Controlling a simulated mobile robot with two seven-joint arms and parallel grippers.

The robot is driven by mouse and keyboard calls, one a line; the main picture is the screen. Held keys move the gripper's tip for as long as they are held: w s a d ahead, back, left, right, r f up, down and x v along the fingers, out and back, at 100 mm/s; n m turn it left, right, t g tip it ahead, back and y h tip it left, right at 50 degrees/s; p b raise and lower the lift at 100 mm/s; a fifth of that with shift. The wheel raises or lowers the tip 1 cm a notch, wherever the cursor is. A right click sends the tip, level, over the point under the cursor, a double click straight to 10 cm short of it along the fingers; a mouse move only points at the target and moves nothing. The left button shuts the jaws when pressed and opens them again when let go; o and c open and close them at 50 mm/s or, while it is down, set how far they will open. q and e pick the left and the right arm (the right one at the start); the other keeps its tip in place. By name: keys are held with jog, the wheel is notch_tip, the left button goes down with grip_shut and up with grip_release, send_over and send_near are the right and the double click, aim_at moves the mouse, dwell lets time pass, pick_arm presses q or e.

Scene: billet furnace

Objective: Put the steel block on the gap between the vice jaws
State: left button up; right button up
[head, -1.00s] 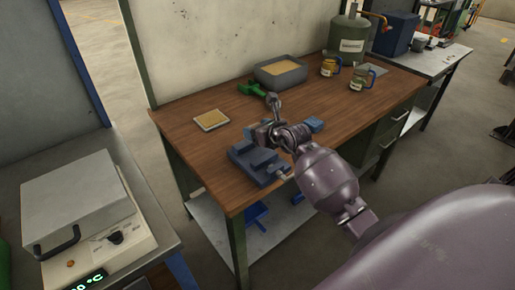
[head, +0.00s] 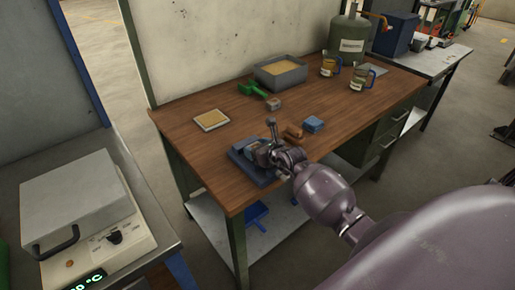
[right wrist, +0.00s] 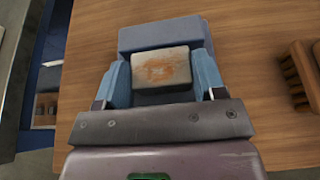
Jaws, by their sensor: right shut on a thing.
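The steel block (right wrist: 162,68) is a pale grey block with an orange-brown stain on its face. My right gripper (right wrist: 162,80) is shut on it, one blue finger pad on each side. The blue-grey vice (right wrist: 160,33) shows just beyond the block in the right wrist view. In the head view the vice (head: 243,165) sits at the front left of the wooden bench, and my right gripper (head: 258,152) is over it, hiding much of it and the block. The jaw gap is hidden; I cannot tell whether the block touches the jaws. My left gripper is not in view.
A brown brush (head: 293,131) and a blue box (head: 314,124) lie right of the vice. A framed tan pad (head: 211,120), a green-handled tool (head: 252,88), a small greyish block (head: 274,104), a sand-filled tray (head: 281,74) and two mugs stand farther back on the bench (head: 185,117).

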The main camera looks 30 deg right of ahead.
jog(key=o, duration=1)
jog(key=shift+f, duration=0.15)
jog(key=o, duration=0.5)
jog(key=shift+c, duration=0.2)
